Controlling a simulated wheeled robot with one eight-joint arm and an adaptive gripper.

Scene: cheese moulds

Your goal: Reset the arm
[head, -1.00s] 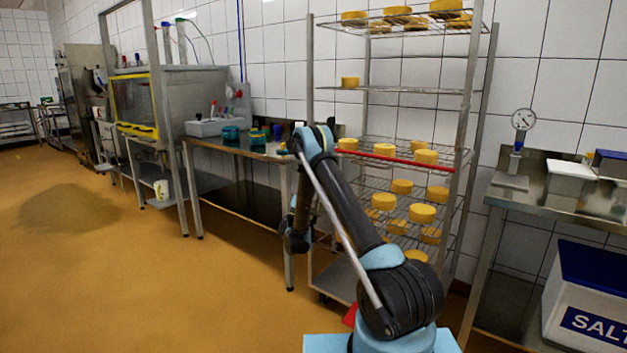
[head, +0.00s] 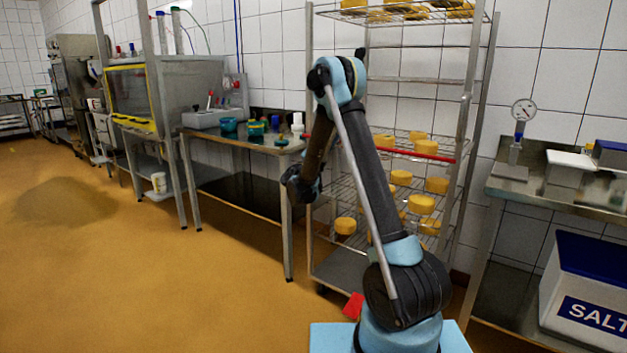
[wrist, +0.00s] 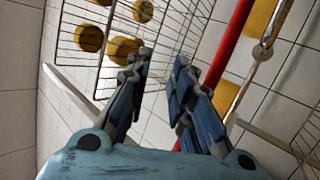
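My gripper (wrist: 161,60) is open in the wrist view, with a clear gap between its two dark fingers and nothing held. Behind the fingers are a wire shelf with several yellow cheeses (wrist: 90,38) and a red bar (wrist: 228,45), seen tilted. In the head view my arm rises in front of the rack, bends at a high elbow and comes down on the left side. The gripper's fingers cannot be made out there.
A wire rack (head: 467,90) with cheeses (head: 421,204) on several shelves stands close behind my arm. A steel table (head: 240,140) with small containers stands left, another steel table (head: 515,185) right, above a salt bin (head: 588,300).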

